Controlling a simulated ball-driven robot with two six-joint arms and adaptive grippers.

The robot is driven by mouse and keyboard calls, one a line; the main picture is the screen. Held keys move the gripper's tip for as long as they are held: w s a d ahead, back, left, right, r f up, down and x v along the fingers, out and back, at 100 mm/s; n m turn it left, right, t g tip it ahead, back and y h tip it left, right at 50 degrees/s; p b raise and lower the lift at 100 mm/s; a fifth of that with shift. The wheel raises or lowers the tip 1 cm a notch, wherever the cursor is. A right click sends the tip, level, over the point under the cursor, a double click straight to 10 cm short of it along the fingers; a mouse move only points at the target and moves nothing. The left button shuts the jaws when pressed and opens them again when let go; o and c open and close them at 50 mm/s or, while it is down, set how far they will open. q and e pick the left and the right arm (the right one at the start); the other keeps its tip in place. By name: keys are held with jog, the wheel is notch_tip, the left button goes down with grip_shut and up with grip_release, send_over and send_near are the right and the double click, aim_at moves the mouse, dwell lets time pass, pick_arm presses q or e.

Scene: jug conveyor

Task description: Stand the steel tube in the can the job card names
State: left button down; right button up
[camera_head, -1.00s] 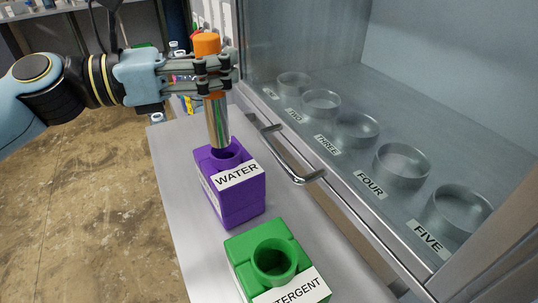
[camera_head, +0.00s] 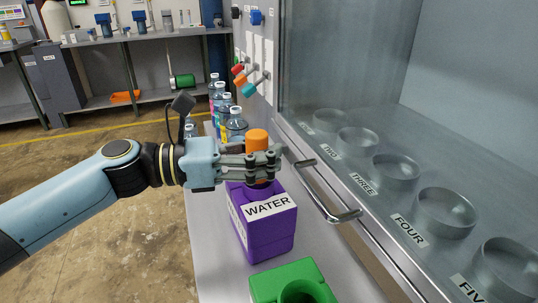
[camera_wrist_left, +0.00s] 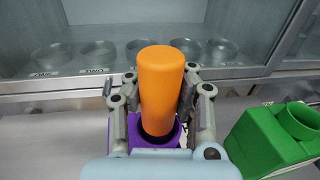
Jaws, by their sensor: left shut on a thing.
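The steel tube shows only its orange top (camera_head: 257,141) in the head view; its steel part is hidden. My left gripper (camera_head: 264,165) is shut on it, just above the purple can (camera_head: 266,235) labelled WATER. In the left wrist view the upright orange part (camera_wrist_left: 161,85) comes down at the mouth of the purple can (camera_wrist_left: 118,135), and the tube appears to be inside it. A green can (camera_head: 285,281) stands nearer, and its label is out of view. My right gripper is not in view. No readable job card shows.
A glass-fronted cabinet with a metal handle (camera_head: 330,196) stands close on the right, holding several numbered round holders (camera_head: 396,168). Several bottles (camera_head: 236,125) stand behind the purple can. Coloured levers (camera_head: 248,80) are on the panel behind.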

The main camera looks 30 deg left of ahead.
pick_arm(q)
jog(key=shift+f, duration=0.15)
jog(key=c, duration=1.2)
grip_release()
jog(key=shift+s+a, duration=0.15)
jog(key=p+v, duration=0.2)
jog(key=v, duration=0.9)
jog(key=shift+s+a, duration=0.15)
jog(key=shift+a, duration=0.15)
